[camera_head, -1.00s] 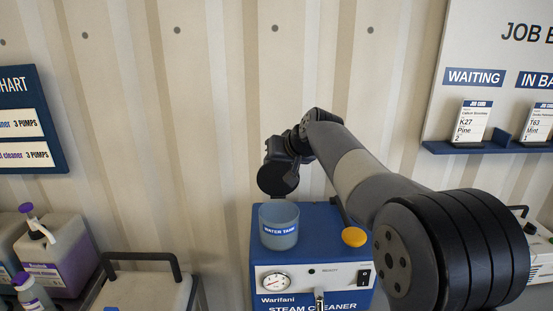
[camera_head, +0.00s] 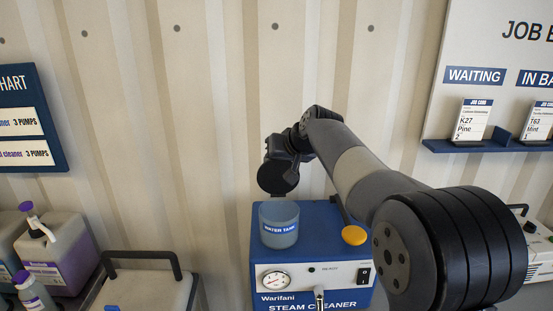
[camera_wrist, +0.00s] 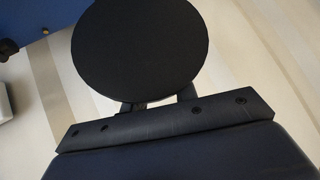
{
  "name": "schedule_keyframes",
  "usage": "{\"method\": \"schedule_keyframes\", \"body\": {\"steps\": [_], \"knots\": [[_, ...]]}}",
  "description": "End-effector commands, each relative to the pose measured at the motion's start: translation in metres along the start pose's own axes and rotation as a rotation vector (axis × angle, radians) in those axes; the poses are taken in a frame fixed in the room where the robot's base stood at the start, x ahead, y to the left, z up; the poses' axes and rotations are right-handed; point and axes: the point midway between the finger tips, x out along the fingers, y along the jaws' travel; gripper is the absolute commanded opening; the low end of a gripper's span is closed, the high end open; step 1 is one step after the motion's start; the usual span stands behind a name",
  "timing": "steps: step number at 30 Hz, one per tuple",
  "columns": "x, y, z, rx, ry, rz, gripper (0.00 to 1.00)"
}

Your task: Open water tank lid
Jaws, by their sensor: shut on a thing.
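The water tank (camera_head: 279,226) is a grey-blue round cup labelled WATER TANK on top of the blue steam cleaner (camera_head: 325,218). Its mouth is uncovered. A round black lid (camera_head: 278,179) stands roughly upright just above the tank's back rim, its flat face toward the head camera. I cannot tell whether it is joined to the tank. My gripper (camera_head: 280,159) is at the lid's upper edge and shut on it. In the wrist view the lid (camera_wrist: 140,48) fills the upper middle and largely hides the fingers (camera_wrist: 160,104).
A yellow round knob (camera_head: 354,236) and a black handle are right of the tank on the cleaner. A pale case with a black handle (camera_head: 140,257) and purple-capped bottles (camera_head: 60,250) stand at left. The ribbed wall (camera_head: 220,100) is close behind. A job board (camera_head: 500,90) hangs at right.

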Motion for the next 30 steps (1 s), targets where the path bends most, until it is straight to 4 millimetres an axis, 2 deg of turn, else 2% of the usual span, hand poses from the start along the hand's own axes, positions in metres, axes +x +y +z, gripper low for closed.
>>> {"method": "schedule_keyframes", "body": {"steps": [1, 16, 17, 24, 30], "knots": [[0.0071, 0.0057, 0.0098, 0.002, -0.026, 0.007, 0.00], [0.0071, 0.0058, 0.0098, 0.003, -0.026, 0.007, 0.00], [0.0071, 0.0058, 0.0098, 0.003, -0.026, 0.007, 0.28], [0.0064, 0.0048, 0.0086, 0.003, -0.023, 0.006, 0.48], [0.0067, 0.0055, 0.0091, 0.004, -0.025, 0.007, 0.48]]}}
